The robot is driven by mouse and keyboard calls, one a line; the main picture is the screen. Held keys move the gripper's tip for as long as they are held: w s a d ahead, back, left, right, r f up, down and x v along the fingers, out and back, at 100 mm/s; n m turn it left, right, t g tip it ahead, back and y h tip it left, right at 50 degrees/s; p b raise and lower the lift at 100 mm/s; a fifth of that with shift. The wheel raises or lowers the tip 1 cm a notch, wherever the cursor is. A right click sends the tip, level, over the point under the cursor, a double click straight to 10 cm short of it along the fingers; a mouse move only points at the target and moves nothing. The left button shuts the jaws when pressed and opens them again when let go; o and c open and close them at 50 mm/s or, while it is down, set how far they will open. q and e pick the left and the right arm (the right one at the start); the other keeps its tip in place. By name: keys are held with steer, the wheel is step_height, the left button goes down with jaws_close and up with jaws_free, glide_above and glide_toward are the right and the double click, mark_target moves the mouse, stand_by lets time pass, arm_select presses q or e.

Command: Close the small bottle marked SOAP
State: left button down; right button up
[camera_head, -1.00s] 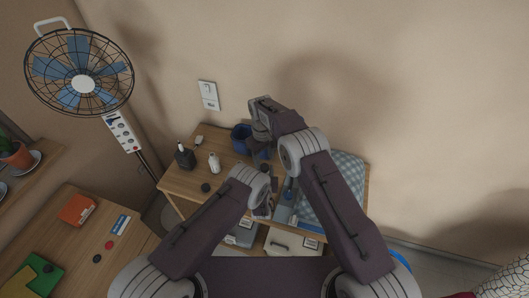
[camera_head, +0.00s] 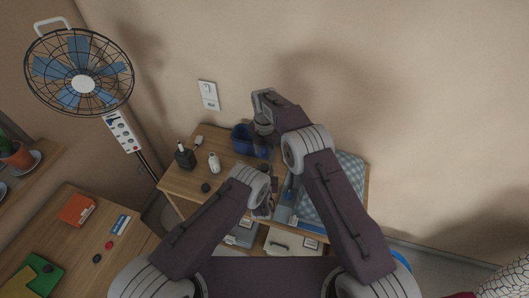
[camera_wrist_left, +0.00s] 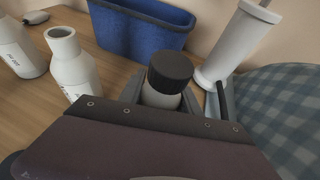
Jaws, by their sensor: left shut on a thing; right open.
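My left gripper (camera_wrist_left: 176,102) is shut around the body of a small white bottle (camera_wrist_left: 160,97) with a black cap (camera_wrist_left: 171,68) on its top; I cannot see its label. In the head view the left gripper (camera_head: 265,205) is low over the shelf table, partly behind my arm. A white bottle with an open mouth (camera_wrist_left: 72,62) stands to the left in the left wrist view. Another labelled white bottle (camera_wrist_left: 18,50) stands at the far left; neither label reads clearly. My right gripper (camera_head: 264,130) is open beside the blue bin, its fingertips mostly hidden.
A blue bin (camera_head: 241,137) stands at the back of the wooden table (camera_head: 185,190). A dark bottle (camera_head: 184,157), a white bottle (camera_head: 214,162) and a small black disc (camera_head: 205,187) are on its left. A checked blue cloth (camera_head: 345,185) lies on the right.

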mark_target(264, 166)
step_height(264, 166, down, 8)
steer(key=shift+f, duration=0.1)
stand_by(0.4)
jaws_close()
